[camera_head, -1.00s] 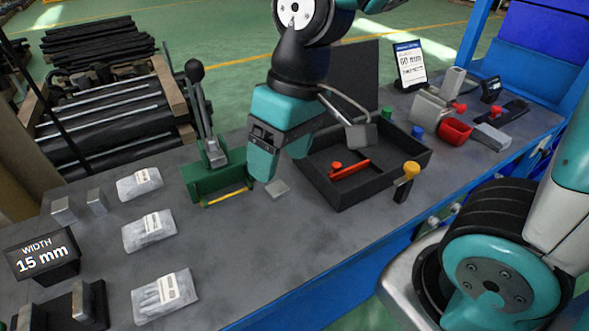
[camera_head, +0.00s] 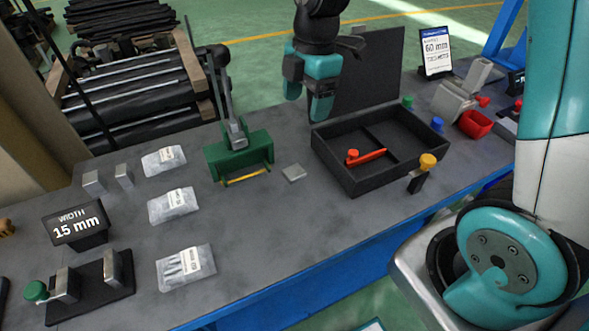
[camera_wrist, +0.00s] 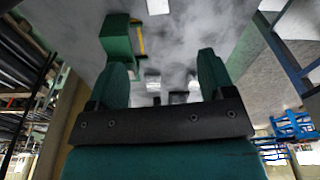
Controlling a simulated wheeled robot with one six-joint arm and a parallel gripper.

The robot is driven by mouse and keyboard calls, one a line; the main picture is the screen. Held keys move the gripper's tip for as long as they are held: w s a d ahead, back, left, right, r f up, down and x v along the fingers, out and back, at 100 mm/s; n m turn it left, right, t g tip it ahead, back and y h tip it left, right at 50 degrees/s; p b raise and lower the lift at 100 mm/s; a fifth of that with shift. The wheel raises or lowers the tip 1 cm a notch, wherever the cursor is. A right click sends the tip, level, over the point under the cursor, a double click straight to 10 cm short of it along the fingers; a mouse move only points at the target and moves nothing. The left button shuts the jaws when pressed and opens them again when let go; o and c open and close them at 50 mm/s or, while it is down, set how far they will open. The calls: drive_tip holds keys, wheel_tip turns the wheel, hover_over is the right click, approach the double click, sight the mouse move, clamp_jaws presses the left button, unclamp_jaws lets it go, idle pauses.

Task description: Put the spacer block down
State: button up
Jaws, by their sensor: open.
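A small flat grey block (camera_head: 294,172), which looks like the spacer block, lies on the grey bench top (camera_head: 255,215). It is between the green clamp fixture (camera_head: 239,155) and the black tray, apart from both. My gripper (camera_head: 307,103) is above and behind the block in the head view, clear of it, with its teal fingers spread and nothing between them. In the wrist view the open fingers (camera_wrist: 165,72) stand wide apart; I cannot tell for sure which small pale shape beyond them is the block.
The black tray (camera_head: 352,180) holds a red-handled tool (camera_head: 366,157), with its lid raised behind. A yellow-topped piece (camera_head: 420,172) stands at its front. Several labelled bags (camera_head: 172,205), two upright grey blocks (camera_head: 94,182) and a "15 mm" sign (camera_head: 77,224) are left. The front middle bench is clear.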

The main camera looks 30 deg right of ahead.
drive_tip(key=p, duration=0.1)
hover_over(294, 171)
drive_tip(key=d, duration=0.1)
wheel_tip(294, 171, down, 12)
drive_tip(key=shift+f, duration=0.1)
drive_tip(key=shift+a+f+p, duration=0.2)
drive_tip(key=shift+f+p, duration=0.3)
drive_tip(key=shift+f, duration=0.85)
drive_tip(key=shift+a+f+p, duration=0.2)
drive_tip(key=shift+f+p, duration=0.25)
drive_tip(key=shift+f, duration=0.85)
drive_tip(key=c, duration=1.1)
drive_tip(key=shift+c, duration=0.2)
drive_tip(key=shift+r, duration=0.2)
